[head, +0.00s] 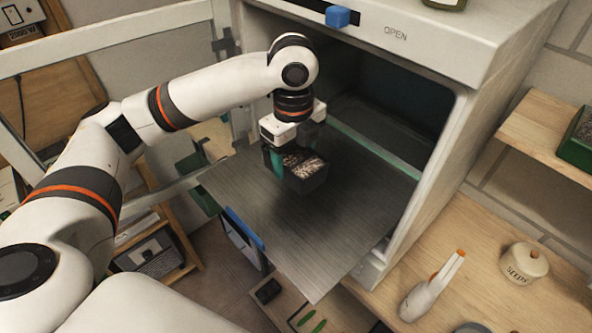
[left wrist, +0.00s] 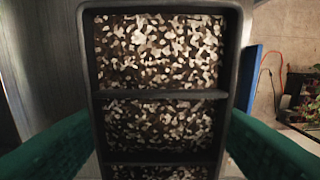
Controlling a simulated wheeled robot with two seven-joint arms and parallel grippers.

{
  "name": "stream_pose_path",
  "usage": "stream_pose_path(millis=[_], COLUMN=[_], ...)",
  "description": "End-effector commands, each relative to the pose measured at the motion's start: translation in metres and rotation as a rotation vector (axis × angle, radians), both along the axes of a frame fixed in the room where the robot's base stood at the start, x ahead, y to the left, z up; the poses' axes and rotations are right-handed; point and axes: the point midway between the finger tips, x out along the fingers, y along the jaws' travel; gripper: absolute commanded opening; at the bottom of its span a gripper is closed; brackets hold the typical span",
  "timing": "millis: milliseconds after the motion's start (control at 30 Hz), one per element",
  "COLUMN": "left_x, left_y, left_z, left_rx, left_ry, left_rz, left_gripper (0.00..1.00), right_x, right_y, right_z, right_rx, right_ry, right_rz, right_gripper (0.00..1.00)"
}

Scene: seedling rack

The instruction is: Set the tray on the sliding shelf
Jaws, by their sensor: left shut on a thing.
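The tray (head: 306,182) is dark, with compartments full of speckled brown and white soil. It shows close up in the left wrist view (left wrist: 165,96), between the green fingers. My left gripper (head: 290,160) is shut on the tray and holds it over the sliding shelf. The sliding shelf (head: 335,235) is a grey metal sheet drawn out of the open cabinet. I cannot tell whether the tray's underside touches the shelf. My right gripper is not in view.
The cabinet (head: 430,170) stands open around the shelf, with a blue slider (head: 338,16) on its top panel. The shelf's front part is bare.

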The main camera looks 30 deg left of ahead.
Motion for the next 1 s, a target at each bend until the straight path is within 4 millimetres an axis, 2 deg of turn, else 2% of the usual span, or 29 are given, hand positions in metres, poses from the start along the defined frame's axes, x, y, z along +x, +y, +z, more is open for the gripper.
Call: stream_pose_path(millis=[100, 367, 500, 600, 1000], left_x=[0.001, 0.001, 0.001, 0.004, 0.005], left_y=[0.0, 0.0, 0.0, -0.001, -0.002], left_z=[-0.016, -0.04, -0.062, -0.066, -0.073], left_rx=[0.002, 0.001, 0.001, 0.001, -0.001], left_ry=[0.005, 0.004, 0.004, 0.001, 0.0], left_rz=[0.001, 0.0, 0.001, 0.0, 0.0], left_gripper=[0.35, 0.35, 0.35, 0.35, 0.35], right_x=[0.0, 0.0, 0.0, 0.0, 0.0], right_y=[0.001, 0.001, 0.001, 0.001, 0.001], right_z=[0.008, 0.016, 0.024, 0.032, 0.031], right_rx=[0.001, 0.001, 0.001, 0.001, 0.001], right_ry=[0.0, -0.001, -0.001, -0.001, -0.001], right_rz=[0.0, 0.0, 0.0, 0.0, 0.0], right_gripper=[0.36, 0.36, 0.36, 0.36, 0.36])
